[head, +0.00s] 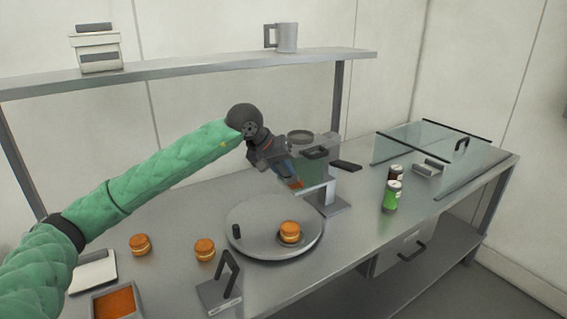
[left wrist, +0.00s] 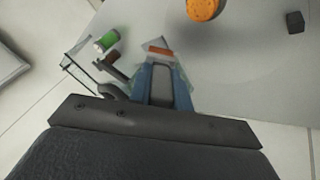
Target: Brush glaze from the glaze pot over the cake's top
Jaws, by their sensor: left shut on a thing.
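My left gripper (head: 280,165) is shut on a brush, held above the table behind the turntable. The brush's orange-coloured end (head: 297,185) points down to the right; it also shows past the fingers in the left wrist view (left wrist: 160,51). A small filled round cake (head: 290,232) sits on the grey turntable (head: 255,246), below and apart from the brush; its orange top shows at the upper edge of the left wrist view (left wrist: 204,8). A square container of orange glaze (head: 116,304), likely the glaze pot, is at the lower left. My right gripper is not in view.
Two more rounds (head: 140,245) (head: 204,250) lie on the table left of the turntable. A black-handled stand (head: 222,287) is in front. A grey machine (head: 318,165) stands behind the brush. A green can (head: 392,195), a dark can and a glass case (head: 450,150) are at right.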

